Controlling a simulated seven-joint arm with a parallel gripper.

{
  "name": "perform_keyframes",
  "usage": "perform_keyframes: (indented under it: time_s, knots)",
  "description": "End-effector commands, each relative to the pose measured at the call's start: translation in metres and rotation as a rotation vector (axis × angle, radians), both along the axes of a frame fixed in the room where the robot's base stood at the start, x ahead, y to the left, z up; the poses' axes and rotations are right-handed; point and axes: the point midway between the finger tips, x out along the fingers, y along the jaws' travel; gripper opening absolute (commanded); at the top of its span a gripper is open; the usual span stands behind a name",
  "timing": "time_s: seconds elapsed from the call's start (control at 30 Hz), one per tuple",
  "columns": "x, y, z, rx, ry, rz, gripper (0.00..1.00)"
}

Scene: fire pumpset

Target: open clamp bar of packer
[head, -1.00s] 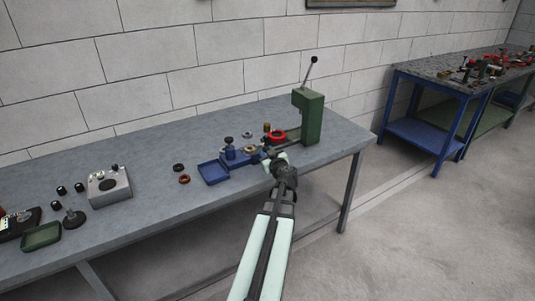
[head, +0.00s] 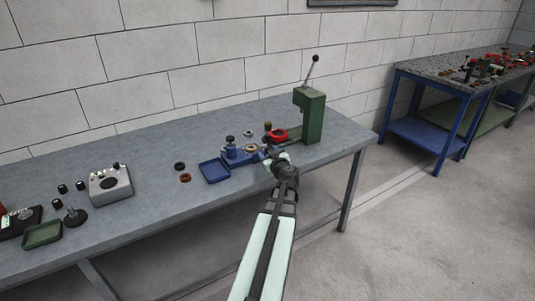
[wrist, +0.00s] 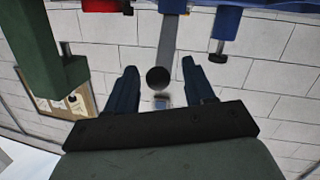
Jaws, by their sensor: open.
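The packer appears to be the blue fixture (head: 236,152) on the grey bench in the head view, with a black knob on top. In the wrist view its blue body (wrist: 285,8) is at the top right. A grey bar (wrist: 169,40), which looks like the clamp bar, ends in a black ball knob (wrist: 158,77). My gripper (wrist: 160,70) is open, with the ball knob appearing between its two fingers; I cannot tell whether they touch it. In the head view my gripper (head: 268,156) is at the fixture's right end and hides part of it.
A green press (head: 312,115) with an upright lever stands just right of my gripper, near a red ring (head: 279,135). A blue tray (head: 213,171) lies left of the fixture. A grey box (head: 110,184) and small parts are farther left.

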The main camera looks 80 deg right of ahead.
Motion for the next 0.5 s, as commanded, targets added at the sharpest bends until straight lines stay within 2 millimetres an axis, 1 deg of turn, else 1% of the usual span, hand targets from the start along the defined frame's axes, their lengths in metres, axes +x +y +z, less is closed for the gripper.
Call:
perform_keyframes:
  time_s: [0.33, 0.5]
  knots:
    - [-0.025, 0.042, 0.007, 0.000, 0.001, 0.001, 0.53]
    - [-0.035, 0.055, 0.010, 0.001, 0.001, 0.002, 0.53]
